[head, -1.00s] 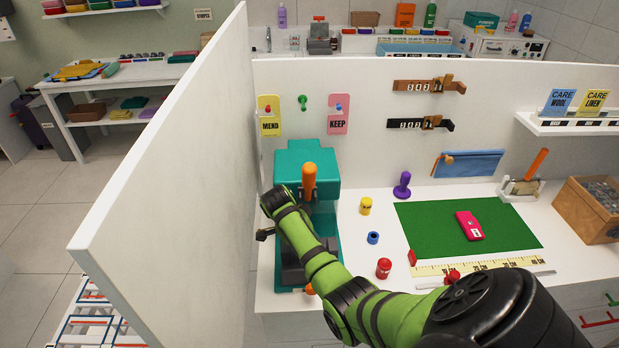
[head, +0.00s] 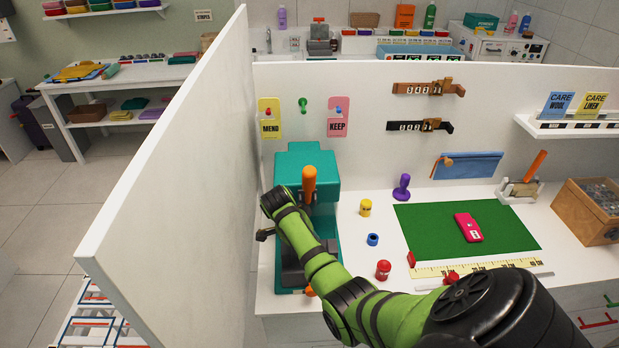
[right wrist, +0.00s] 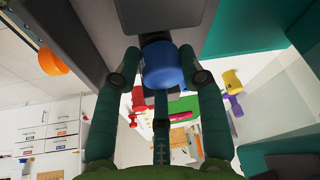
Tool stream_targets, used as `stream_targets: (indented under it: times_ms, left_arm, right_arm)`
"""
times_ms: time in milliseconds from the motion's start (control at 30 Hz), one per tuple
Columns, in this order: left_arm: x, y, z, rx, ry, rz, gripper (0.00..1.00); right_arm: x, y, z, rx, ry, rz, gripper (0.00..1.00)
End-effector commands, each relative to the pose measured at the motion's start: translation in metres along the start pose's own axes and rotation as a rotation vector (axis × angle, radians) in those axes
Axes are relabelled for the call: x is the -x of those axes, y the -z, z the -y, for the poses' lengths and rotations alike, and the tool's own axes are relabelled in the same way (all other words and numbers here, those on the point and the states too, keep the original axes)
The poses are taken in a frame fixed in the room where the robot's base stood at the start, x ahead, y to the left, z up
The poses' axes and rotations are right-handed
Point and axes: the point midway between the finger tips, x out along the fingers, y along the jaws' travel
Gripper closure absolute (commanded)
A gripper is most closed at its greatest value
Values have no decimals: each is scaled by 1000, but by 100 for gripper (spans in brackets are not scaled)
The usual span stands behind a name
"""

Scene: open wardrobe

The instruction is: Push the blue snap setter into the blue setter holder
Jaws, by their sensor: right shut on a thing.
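The blue snap setter (right wrist: 160,68) is between the two fingers of my right gripper (right wrist: 161,78) in the right wrist view. The gripper is shut on it, and its upper end is against a grey part overhead. In the head view my right arm reaches to the teal press (head: 308,158), and its wrist hides the gripper and the setter. The blue setter holder (head: 372,239), a short cylinder with a dark opening, stands on the white table right of the press. My left gripper is not in view.
A yellow piece (head: 366,207) and a red piece (head: 383,270) stand near the holder. A tall white partition (head: 175,165) stands close left of the press.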

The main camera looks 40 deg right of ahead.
Motion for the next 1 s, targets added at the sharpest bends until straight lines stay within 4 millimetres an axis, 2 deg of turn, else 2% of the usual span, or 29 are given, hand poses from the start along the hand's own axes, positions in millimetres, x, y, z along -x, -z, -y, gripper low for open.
stream_targets:
  times_ms: [1000]
  left_arm:
    - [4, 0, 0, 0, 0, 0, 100]
  right_arm:
    - [11, 6, -2, 0, 0, -1, 98]
